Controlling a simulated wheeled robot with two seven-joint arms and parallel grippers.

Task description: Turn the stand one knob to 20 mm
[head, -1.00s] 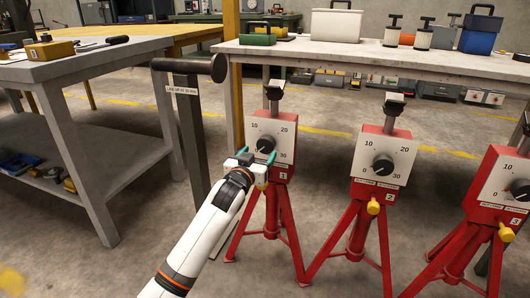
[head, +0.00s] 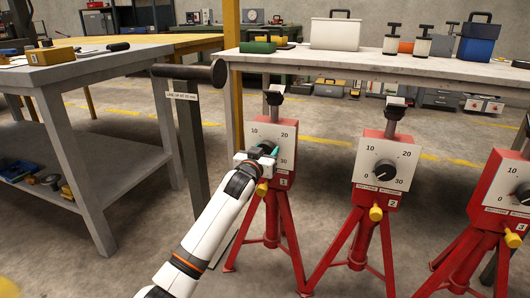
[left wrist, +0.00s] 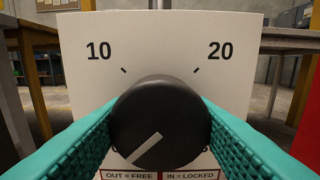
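Stand one (head: 275,205) is a red tripod with a white dial plate (head: 288,135). In the left wrist view its dial (left wrist: 170,45) shows 10 at upper left and 20 at upper right. The black knob (left wrist: 160,115) has a white pointer line aimed at lower left, below the 10 mark. My left gripper (head: 266,149) is at this knob. Its teal fingers flank the knob on both sides with no gap visible, so it looks shut on it. A yellow lock knob (head: 262,189) sits below the dial, beside my arm. My right gripper is out of view.
Stand two (head: 378,190) and stand three (head: 500,195) stand to the right with similar dials. A dark post (head: 192,110) with a lettered label stands to the left. A grey workbench (head: 75,70) is at left; a long table (head: 300,56) is behind.

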